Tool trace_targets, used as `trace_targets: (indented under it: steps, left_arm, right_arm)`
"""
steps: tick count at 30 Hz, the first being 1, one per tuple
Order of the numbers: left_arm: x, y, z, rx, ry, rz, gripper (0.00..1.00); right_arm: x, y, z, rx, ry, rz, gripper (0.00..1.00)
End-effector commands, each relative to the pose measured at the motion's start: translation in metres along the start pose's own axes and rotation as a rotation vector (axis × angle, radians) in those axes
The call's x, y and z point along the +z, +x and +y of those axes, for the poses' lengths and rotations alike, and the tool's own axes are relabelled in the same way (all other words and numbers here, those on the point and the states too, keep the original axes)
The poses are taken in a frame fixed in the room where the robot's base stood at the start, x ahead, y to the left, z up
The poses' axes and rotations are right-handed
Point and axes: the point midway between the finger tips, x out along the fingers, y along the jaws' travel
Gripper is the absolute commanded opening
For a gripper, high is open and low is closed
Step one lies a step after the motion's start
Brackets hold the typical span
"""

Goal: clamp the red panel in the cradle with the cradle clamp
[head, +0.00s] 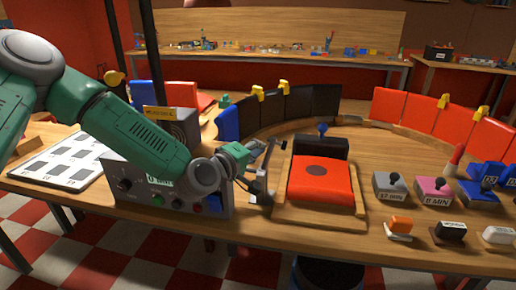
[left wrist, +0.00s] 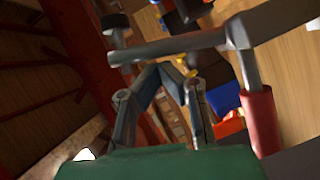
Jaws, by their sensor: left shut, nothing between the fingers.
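The red panel (head: 320,182) lies in the wooden cradle (head: 310,219), with a dark round spot on its top and a black block behind it. The cradle clamp (head: 258,188) stands at the cradle's left side, a grey metal piece with an arm. In the left wrist view the clamp's metal bar (left wrist: 180,45) shows large, with a black tip at one end and a red grip. My left gripper (head: 253,151) is beside the clamp, left of the panel. Its fingers (left wrist: 158,72) are shut and empty, near the bar; I cannot tell whether they touch it. My right gripper is not in view.
A grey control box (head: 165,195) stands left of the clamp, under my left arm. Right of the cradle are grey (head: 390,188) and pink (head: 433,191) lever boxes and small switches. A curved ring with black and red panels (head: 404,106) stands behind.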

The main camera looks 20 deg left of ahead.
Motion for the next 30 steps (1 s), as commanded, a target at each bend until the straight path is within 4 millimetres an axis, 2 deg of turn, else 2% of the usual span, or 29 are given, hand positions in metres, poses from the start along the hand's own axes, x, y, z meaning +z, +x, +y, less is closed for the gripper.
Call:
trace_targets:
  steps: [17, 30]
  left_arm:
    - [0.010, 0.004, 0.006, -0.051, 0.112, -0.003, 0.00]
    - [0.039, 0.016, 0.010, -0.200, 0.434, -0.008, 0.00]
  right_arm:
    - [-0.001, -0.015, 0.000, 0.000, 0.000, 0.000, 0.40]
    - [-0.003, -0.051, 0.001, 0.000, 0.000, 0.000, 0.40]
